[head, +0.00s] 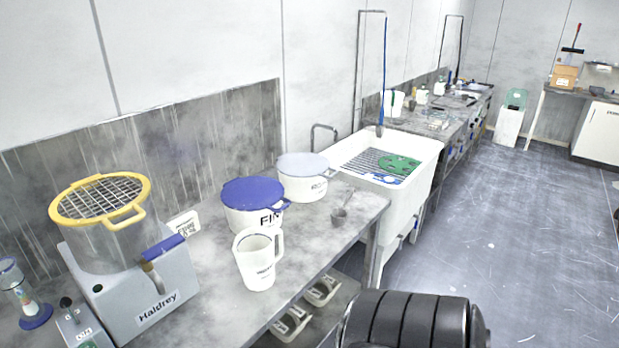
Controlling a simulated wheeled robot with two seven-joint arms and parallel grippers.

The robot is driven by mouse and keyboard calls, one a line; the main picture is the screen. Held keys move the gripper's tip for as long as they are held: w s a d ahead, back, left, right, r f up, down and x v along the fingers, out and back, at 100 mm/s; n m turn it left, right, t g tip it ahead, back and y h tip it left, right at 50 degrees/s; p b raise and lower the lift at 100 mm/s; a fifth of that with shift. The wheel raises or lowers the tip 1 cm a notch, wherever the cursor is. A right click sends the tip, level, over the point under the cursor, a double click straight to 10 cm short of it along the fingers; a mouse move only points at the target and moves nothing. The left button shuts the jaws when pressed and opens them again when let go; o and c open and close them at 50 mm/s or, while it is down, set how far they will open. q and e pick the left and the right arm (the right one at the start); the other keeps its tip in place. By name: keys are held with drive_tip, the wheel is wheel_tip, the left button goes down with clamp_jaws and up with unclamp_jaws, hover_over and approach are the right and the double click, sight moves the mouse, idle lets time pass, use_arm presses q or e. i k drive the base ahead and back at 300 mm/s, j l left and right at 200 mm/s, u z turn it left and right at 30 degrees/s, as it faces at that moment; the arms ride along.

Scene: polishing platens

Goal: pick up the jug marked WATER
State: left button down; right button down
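A white jug (257,262) with a handle on its right stands upright near the front edge of the grey bench (215,315) in the head view. Dark lettering is on its front, too small and slanted to read with certainty. It is in front of the blue-lidded white tub and apart from the grey machine on its left. Neither of my grippers is in view.
A grey Haldrey machine (160,312) with a yellow-rimmed pot (110,240) stands left. A blue-lidded tub (252,194), a pale-lidded tub (303,180) and a small metal scoop (340,214) sit behind the jug. A white sink (405,205) adjoins; open floor (530,250) is right.

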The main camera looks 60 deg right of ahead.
sight(253, 249)
drive_tip(key=z, duration=1.65)
drive_tip(key=i+l, duration=0.05)
